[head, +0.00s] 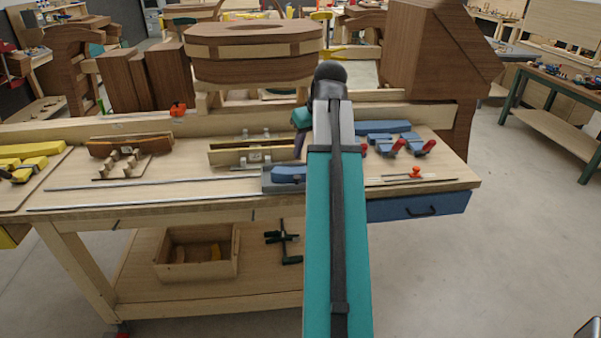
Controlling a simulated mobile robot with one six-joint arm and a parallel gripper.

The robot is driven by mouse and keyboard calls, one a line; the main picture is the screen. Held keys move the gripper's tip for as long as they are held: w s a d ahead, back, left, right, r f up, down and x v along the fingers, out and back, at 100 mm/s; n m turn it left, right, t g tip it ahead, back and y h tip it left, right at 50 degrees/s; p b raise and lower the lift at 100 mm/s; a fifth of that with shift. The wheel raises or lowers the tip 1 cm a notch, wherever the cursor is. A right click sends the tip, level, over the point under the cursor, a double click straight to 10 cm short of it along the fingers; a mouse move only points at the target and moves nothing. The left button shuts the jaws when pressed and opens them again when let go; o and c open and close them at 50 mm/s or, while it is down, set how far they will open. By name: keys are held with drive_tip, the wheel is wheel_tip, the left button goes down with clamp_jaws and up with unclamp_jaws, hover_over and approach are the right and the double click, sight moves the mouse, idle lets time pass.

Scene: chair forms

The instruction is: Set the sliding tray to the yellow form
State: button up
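The sliding tray (268,188) appears to be the grey piece with a blue block (288,174) on it, at the right part of two thin metal rails (150,187) along the bench front. My arm hides its right side. The yellow form (22,160) lies at the far left of the bench, cut by the picture edge. The tray is well to its right, in front of the pale wood form (235,157). My gripper (299,148) seems to point down just behind the tray, small and partly hidden by my arm. I cannot tell its opening or whether it touches the tray.
A brown form (130,146) stands between the yellow and pale forms. Blue pieces with red-handled tools (390,140) lie right of my arm. Large wooden chair parts (250,52) stand behind. The bench front between the rails is clear to the left.

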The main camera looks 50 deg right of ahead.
sight(297, 176)
drive_tip(key=shift+f, duration=0.15)
drive_tip(key=shift+p+x, duration=1.8)
drive_tip(key=shift+x, duration=4.95)
clamp_jaws()
drive_tip(key=shift+d, duration=0.35)
drive_tip(key=shift+a, duration=0.35)
